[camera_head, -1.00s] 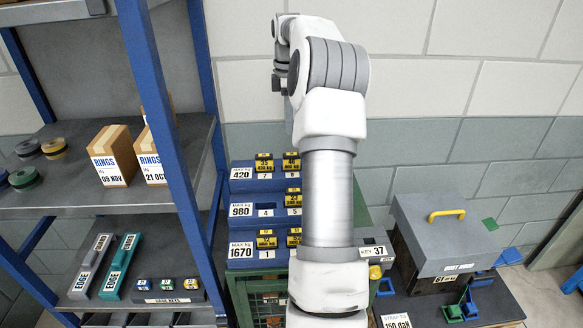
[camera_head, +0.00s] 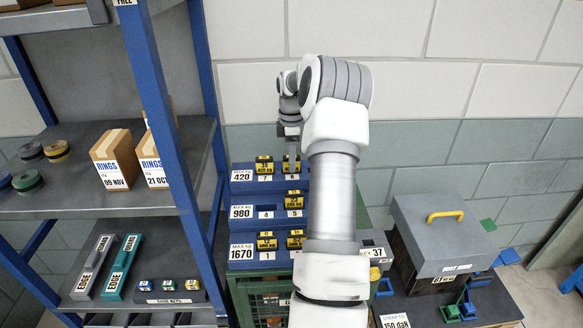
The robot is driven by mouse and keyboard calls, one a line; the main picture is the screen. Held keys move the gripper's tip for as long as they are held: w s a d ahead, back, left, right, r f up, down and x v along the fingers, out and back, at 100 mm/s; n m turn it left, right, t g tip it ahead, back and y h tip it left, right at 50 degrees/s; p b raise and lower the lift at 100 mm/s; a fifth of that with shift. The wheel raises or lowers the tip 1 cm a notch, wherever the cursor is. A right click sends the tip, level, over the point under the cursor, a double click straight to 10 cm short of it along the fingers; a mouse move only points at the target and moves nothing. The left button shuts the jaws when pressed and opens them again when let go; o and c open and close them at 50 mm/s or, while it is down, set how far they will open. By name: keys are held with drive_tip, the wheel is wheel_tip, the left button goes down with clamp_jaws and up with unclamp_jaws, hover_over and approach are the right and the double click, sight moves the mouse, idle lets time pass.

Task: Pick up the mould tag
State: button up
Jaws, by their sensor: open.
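Several yellow-and-black mould tags stand in a blue stepped rack (camera_head: 240,220) marked MAX KG 420, 980 and 1670. One tag (camera_head: 264,166) stands on the top step above number 7. Others show on the middle step (camera_head: 294,199) above 5 and on the bottom step (camera_head: 266,241) above 1. Which tag the task means, I cannot tell. My arm hides the rack's right side.
A blue-posted shelf (camera_head: 165,130) with boxes, tape rolls, EDGE tools and a key block stands close on the left. A grey box (camera_head: 440,235) with a yellow handle sits on a bench at right. A tiled wall is behind.

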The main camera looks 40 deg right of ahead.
clamp_jaws()
idle(0.5)
drive_tip(key=shift+r, duration=0.45)
drive_tip(key=r, duration=0.2)
drive_tip(key=r+b, duration=0.1)
drive_tip(key=shift+s+d+r, duration=0.25)
drive_tip(key=shift+s+r, duration=0.05)
drive_tip(key=shift+s, duration=0.05)
drive_tip(key=s+d+r+b, duration=0.1)
drive_tip(key=s+d+r, duration=0.2)
drive_tip(key=s+r, duration=0.3)
drive_tip(key=s, duration=0.4)
drive_tip(key=shift+d+r+b, duration=0.25)
drive_tip(key=shift+d+b, duration=0.15)
drive_tip(key=shift+s+r, duration=0.1)
